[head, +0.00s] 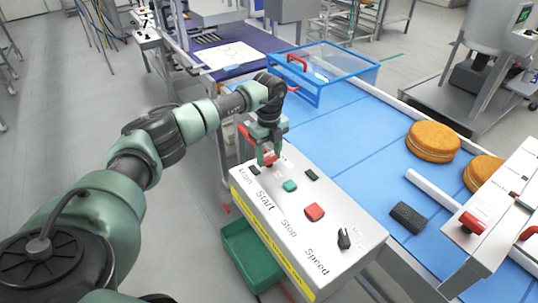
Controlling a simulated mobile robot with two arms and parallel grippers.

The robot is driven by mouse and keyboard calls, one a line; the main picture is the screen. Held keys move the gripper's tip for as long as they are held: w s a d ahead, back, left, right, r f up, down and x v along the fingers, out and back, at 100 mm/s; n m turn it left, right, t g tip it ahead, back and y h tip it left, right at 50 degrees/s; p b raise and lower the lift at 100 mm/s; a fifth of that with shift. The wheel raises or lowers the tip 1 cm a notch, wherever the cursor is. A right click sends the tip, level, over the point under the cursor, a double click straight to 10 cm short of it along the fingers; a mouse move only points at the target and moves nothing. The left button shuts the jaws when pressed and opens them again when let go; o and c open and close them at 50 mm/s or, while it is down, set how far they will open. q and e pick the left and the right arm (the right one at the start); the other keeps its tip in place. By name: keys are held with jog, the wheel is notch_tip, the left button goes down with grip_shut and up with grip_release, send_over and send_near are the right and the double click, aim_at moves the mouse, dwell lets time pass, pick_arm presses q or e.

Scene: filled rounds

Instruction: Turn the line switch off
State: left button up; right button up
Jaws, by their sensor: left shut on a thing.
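The white control box (285,245) has the labels Main, Start, Stop and Speed along its near edge. My left gripper (268,158) points down at the Main end of the box, shut on a small red switch handle (270,161). The fingers partly hide the handle, so its exact angle is hard to tell. A green button (290,186), a red button (315,212) and a black speed knob (344,238) sit farther along the panel, clear of the gripper. My right gripper is not in view.
A blue conveyor (345,150) runs behind the box, with a clear blue-framed guard (325,72) over it. Round orange-brown cakes (433,142) and a black block (408,217) lie on the belt. A green bin (250,258) is below the box.

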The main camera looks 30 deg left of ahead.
aim_at(268, 157)
pick_arm(q)
jog(key=shift+w+a+r, duration=0.1)
jog(key=o, duration=1.4)
jog(key=shift+c, duration=0.2)
notch_tip(268, 157, up, 7)
jog(key=shift+f+b, duration=0.1)
jog(key=shift+b, duration=1.1)
jog(key=shift+r, duration=0.45)
jog(key=shift+f, duration=0.1)
